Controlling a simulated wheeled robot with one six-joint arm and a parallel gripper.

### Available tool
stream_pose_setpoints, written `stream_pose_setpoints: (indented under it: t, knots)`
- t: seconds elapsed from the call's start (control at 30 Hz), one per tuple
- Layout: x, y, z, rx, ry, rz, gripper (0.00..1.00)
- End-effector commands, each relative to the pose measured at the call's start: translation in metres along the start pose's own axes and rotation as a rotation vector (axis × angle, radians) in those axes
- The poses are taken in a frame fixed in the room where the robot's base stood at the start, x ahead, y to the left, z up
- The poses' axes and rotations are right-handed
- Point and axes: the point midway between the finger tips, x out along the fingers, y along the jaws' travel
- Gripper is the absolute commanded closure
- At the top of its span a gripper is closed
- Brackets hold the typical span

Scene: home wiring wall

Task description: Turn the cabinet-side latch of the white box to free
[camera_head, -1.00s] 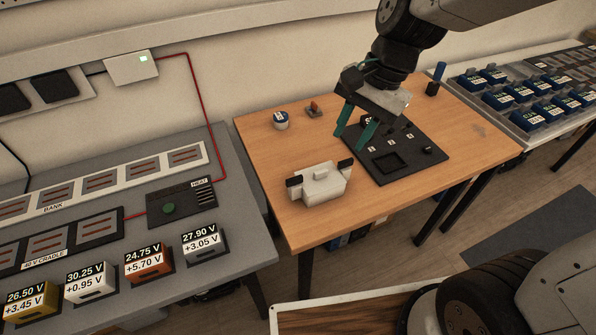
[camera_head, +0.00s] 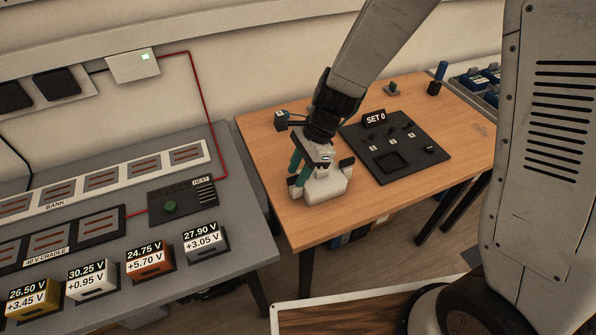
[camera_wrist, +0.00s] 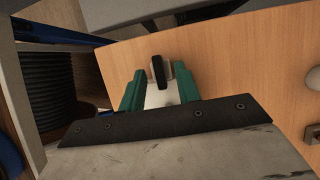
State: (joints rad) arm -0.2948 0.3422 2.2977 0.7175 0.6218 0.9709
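The white box (camera_head: 325,188) sits on the wooden table, left of the black panel. It has a dark latch at each end: the right latch (camera_head: 347,162) is clear, and the left latch (camera_head: 292,181) is partly behind my gripper. My gripper (camera_head: 300,172) points down over the left part of the box. In the wrist view, its two green fingers (camera_wrist: 159,84) stand apart, with a dark upright latch (camera_wrist: 157,72) and part of the white box (camera_wrist: 160,95) between them. I cannot tell whether the fingers touch the latch.
The black panel (camera_head: 425,170) with a "SET 0" sign (camera_head: 375,118) lies right of the box. A grey bench (camera_head: 235,250) with labelled blocks is at left. The table's front right is clear.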

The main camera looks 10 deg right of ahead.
Motion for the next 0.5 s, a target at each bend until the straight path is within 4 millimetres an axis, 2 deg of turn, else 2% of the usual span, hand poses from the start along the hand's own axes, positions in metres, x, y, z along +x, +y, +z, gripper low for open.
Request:
stream_pose_setpoints:
  t: [0.1,0.37,0.47,0.5]
  knots:
    - [0.0068,0.0005,-0.0001,0.0,0.0,0.001,0.67]
    - [0.0077,0.0004,-0.0001,0.0,0.0,0.0,0.67]
    - [0.0076,0.0004,-0.0002,0.0,0.0,0.0,0.95]
    - [0.0076,0.0004,-0.0002,-0.001,0.0,0.0,1.0]
